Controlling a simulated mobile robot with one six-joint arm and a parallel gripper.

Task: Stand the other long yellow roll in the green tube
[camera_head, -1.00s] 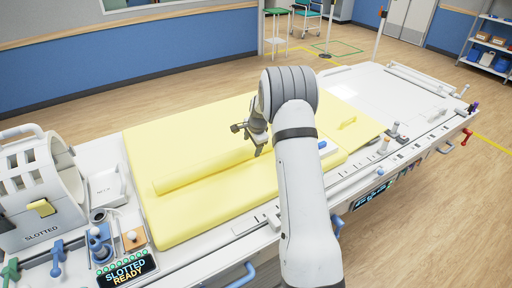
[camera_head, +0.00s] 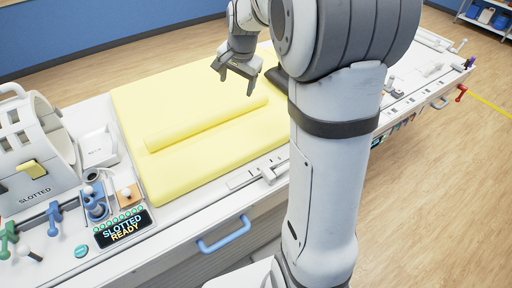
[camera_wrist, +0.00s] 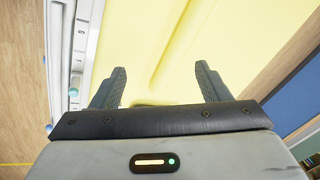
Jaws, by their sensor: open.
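A long yellow roll (camera_head: 205,126) lies flat along the yellow mat (camera_head: 185,178) on the white bench. My gripper (camera_head: 236,84) is open and empty, pointing down near the roll's right end, with a gap in the picture between fingers and roll. In the wrist view the open fingers (camera_wrist: 160,72) frame a yellow surface (camera_wrist: 140,45); I cannot tell roll from mat there for sure. I cannot make out a green tube in any current view. My arm hides part of the bench's right side.
A white ring-shaped device (camera_head: 40,150) marked SLOTTED stands at the bench's left end. A blue holder (camera_head: 95,205) and a display (camera_head: 123,228) reading SLOTTED READY sit in front of it. A blue handle (camera_head: 222,235) juts from the bench front. Wooden floor is clear at right.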

